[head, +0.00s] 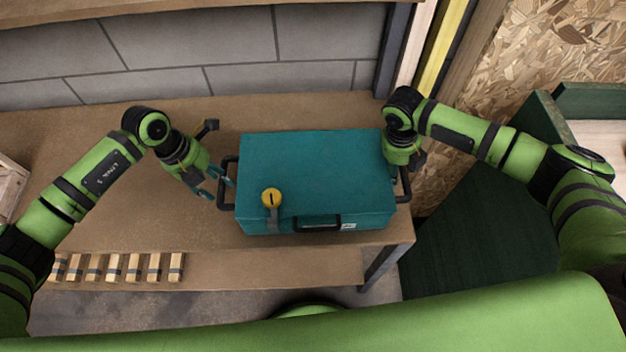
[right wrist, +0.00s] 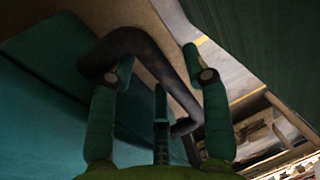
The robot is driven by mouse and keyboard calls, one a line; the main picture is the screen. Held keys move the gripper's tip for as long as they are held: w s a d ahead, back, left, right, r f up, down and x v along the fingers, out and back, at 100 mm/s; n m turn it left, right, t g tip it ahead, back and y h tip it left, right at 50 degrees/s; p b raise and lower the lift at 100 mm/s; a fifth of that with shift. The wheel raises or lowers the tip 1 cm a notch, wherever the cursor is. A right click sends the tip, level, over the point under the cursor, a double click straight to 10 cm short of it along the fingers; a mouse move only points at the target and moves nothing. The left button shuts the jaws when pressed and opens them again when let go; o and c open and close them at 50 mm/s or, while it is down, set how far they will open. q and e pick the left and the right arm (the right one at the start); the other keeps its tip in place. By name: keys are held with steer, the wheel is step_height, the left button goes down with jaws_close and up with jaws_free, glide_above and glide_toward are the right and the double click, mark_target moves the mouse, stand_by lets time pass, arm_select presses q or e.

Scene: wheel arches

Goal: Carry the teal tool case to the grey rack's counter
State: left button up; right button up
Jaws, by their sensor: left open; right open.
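The teal tool case (head: 320,170) sits on a brown wooden counter (head: 100,220), near its right end. It has a black front handle, a yellow round latch or dial on top and a dark handle at each end. My left gripper (head: 219,186) is open beside the left end handle (head: 226,190); I cannot tell if it touches. My right gripper (head: 400,168) is over the right end, mostly hidden by its wrist. In the right wrist view it is open (right wrist: 160,75), its fingers around the dark right handle (right wrist: 140,45), with the case's teal side (right wrist: 40,110) at left.
Several small wooden blocks (head: 115,268) lie in a row on a lower ledge at front left. A grey block wall (head: 170,55) stands behind the counter. A dark green surface (head: 480,240) is to the right. A wooden crate (head: 10,185) is at far left.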

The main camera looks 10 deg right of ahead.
steer(key=shift+w+r, duration=0.1)
steer(key=shift+r, duration=0.2)
arm_select(q)
steer(key=v, duration=0.5)
steer(key=shift+r, duration=0.2)
arm_select(e)
steer(key=v, duration=1.1)
steer(key=shift+r, duration=0.2)
arm_select(q)
steer(key=o, duration=1)
steer(key=shift+r, duration=0.1)
